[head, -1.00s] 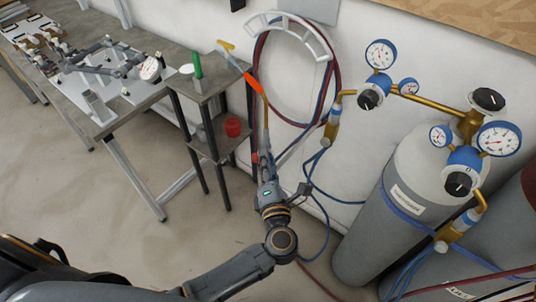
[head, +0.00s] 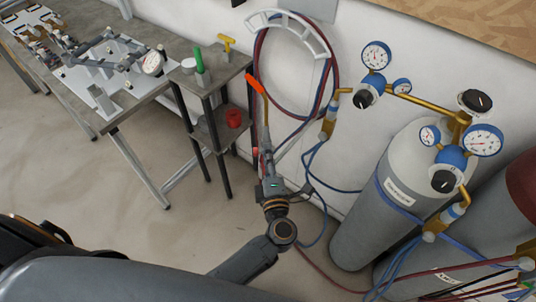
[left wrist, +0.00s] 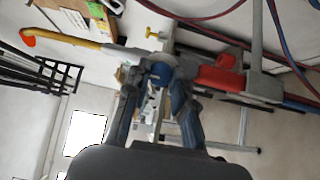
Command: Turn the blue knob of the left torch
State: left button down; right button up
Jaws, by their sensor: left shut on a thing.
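The torch shows in the head view with a brass neck (head: 266,120) and an orange tip (head: 255,83), standing nearly upright at my left gripper (head: 268,165). In the left wrist view the torch lies across the picture, its neck (left wrist: 72,40) to the left and a red part (left wrist: 222,75) to the right. The blue knob (left wrist: 160,72) sits between the fingertips of my left gripper (left wrist: 156,88), which is shut on it. The fingers partly hide the knob. My right gripper is not in view.
Gas cylinders (head: 372,220) with gauges (head: 376,55) stand at the right, by the wall. Hoses hang from a white bracket (head: 290,25) behind the torch. A small stand (head: 222,78) with a green item (head: 199,60) and a workbench (head: 150,95) are left. Floor between is clear.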

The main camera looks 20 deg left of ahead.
pick_arm(q)
jog(key=c, duration=1.1)
grip_release()
jog(key=v, duration=1.2)
jog(key=shift+d, duration=0.1)
